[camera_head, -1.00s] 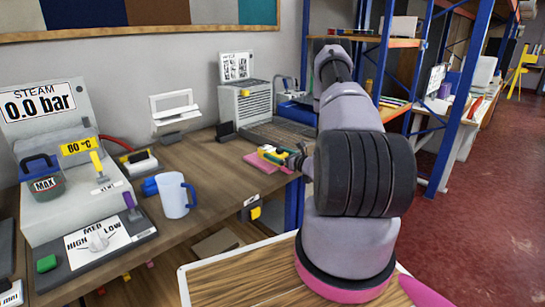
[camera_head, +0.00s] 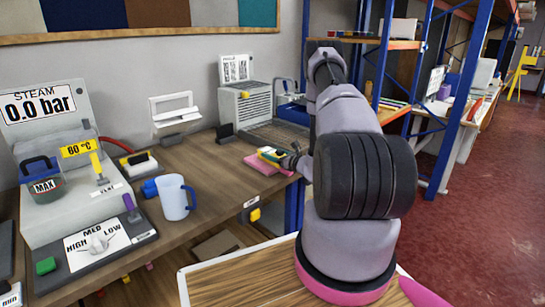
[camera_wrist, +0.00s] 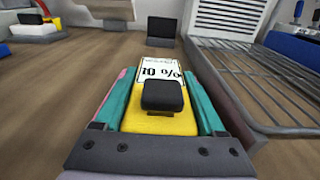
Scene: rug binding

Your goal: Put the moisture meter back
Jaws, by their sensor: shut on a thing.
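The moisture meter is yellow with a white label marked with a percent sign and a black block on top. In the wrist view the meter (camera_wrist: 160,122) sits between the teal fingers of my gripper (camera_wrist: 165,108), which is shut on it.
A wire rack (camera_wrist: 262,85) lies right of the meter, beside a grey slatted unit (camera_head: 246,103). A blue-white mug (camera_head: 175,197) and a steam unit (camera_head: 45,125) stand left on the bench (camera_head: 215,180). A blue shelf post (camera_head: 460,105) rises at right.

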